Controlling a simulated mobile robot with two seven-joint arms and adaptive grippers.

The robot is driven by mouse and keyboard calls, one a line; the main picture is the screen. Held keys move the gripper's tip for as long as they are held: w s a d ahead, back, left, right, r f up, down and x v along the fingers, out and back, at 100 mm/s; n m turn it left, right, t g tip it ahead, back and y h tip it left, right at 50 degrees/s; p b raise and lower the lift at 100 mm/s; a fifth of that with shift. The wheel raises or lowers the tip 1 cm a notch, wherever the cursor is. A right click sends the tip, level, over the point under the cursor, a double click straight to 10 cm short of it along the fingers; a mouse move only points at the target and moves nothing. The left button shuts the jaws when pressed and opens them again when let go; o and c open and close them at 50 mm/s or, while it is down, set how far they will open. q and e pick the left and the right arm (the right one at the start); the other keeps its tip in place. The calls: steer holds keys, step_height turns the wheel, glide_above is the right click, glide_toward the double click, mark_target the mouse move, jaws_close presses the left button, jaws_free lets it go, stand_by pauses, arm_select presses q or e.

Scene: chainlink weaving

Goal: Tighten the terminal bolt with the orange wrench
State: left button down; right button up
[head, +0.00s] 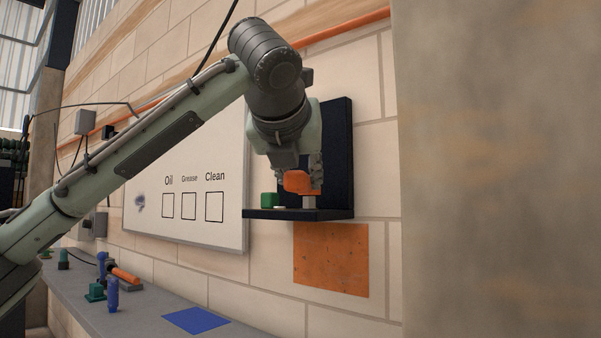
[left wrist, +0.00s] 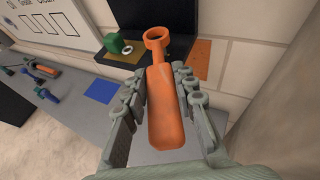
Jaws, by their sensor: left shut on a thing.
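My left gripper (head: 298,176) is shut on the orange wrench (head: 297,182) just above the black shelf (head: 290,214). In the left wrist view the gripper (left wrist: 162,88) has the wrench handle (left wrist: 165,115) between its fingers, with the ring end (left wrist: 156,38) pointing away over the shelf. A short grey-brown post (head: 309,202), perhaps the terminal bolt, stands on the shelf under the wrench; I cannot tell whether they touch. The wrench seems to hide it in the left wrist view. My right gripper is not in view.
A green block (head: 268,199) and a small pale ring (left wrist: 128,48) sit on the shelf to the left. An orange panel (head: 331,260) is below it. The grey bench (head: 150,312) holds several tools and a blue mat (head: 196,320). A wall (head: 495,170) closes the right.

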arm_select(q)
steer(key=shift+f, duration=1.15)
steer(key=c, duration=1.8)
jaws_free()
steer(key=shift+c, duration=0.2)
jaws_close()
